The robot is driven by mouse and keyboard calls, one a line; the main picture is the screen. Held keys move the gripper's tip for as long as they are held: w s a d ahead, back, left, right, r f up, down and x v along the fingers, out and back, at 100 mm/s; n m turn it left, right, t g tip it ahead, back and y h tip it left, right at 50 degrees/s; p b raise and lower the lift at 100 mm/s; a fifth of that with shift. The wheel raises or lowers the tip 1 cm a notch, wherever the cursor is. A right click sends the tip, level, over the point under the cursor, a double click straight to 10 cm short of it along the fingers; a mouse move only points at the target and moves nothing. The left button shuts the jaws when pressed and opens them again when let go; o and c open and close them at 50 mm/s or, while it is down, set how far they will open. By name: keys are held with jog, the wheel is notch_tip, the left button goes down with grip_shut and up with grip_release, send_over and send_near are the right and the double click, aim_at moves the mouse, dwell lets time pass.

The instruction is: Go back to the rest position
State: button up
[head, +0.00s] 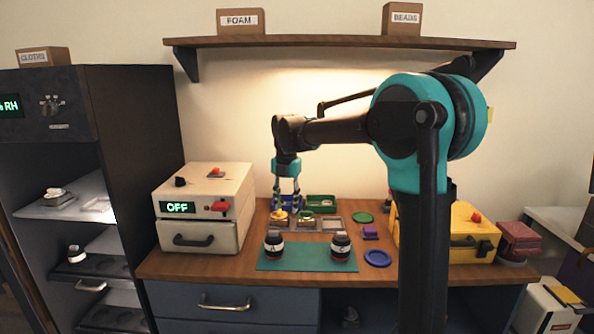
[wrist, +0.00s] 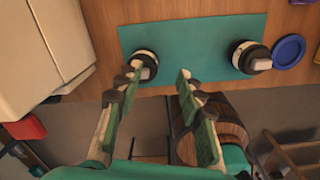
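Two dark lens-like cylinders with pale bands, a left one (head: 274,246) and a right one (head: 341,247), stand upright on the teal mat (head: 306,262). In the wrist view the left one (wrist: 146,62) lies just beyond the left fingertip and the right one (wrist: 250,57) is farther right. Whether a finger touches the left one I cannot tell.
A white box (head: 203,205) reading OFF stands at the left, a yellow case (head: 462,238) at the right. A blue round lid (head: 377,258) lies right of the mat. A shelf (head: 337,42) hangs above. A dark cabinet (head: 130,130) stands far left.

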jog(key=s+d+f+m, duration=0.3)
jog(key=d+m, duration=0.1)
jog(key=m, duration=0.1)
jog(key=s+d+f+m+t, duration=0.1)
jog(key=s+d+f+m, duration=0.2)
jog(key=s+d+m, duration=0.1)
jog(key=s+d+f+m+t, duration=0.1)
jog(key=s+d+f+m, duration=0.2)
jog(key=d+m, duration=0.3)
jog(key=shift+s+d+f+m, duration=0.1)
jog(key=shift+s+f+m, duration=0.1)
jog(key=shift+s+m, duration=0.3)
jog(key=s+d+f+m+t, duration=0.1)
jog(key=s+d+f+m, duration=0.3)
jog(key=s+m, duration=0.3)
jog(key=s+d+f+m, duration=0.4)
jog(key=s+f+m, duration=0.2)
jog(key=s+m, duration=0.2)
jog(key=shift+d+f+m+t, duration=0.15)
jog(key=shift+f+m+t, duration=0.25)
jog(key=shift+m, duration=0.1)
jog(key=shift+c, duration=0.5)
